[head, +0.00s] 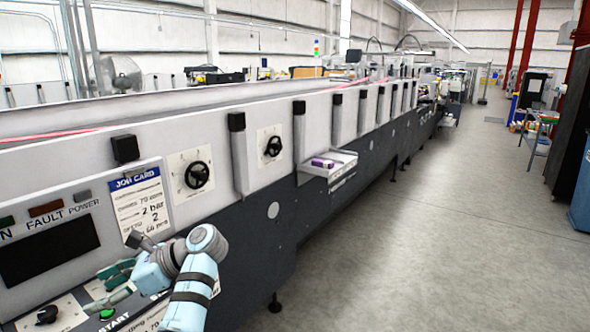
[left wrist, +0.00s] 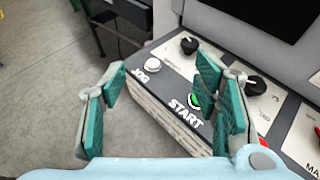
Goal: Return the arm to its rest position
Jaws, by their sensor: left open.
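My left gripper (head: 108,287) is at the lower left of the head view, in front of the machine's control panel. In the left wrist view its green-padded fingers (left wrist: 160,112) are spread wide with nothing held between them. The green START button (left wrist: 195,101) shows close beside the right finger, which partly covers it. The button also shows in the head view (head: 107,314), just below the gripper. My left arm (head: 193,285) is bent and reaches in from the bottom edge. My right gripper is not in view.
The panel carries a white JOG button (left wrist: 153,65), black knobs (left wrist: 189,46) and a dark screen (head: 48,251). A job card (head: 140,208) is fixed above. A small tray (head: 330,168) with a purple item juts from the machine. The aisle floor (head: 430,240) is clear.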

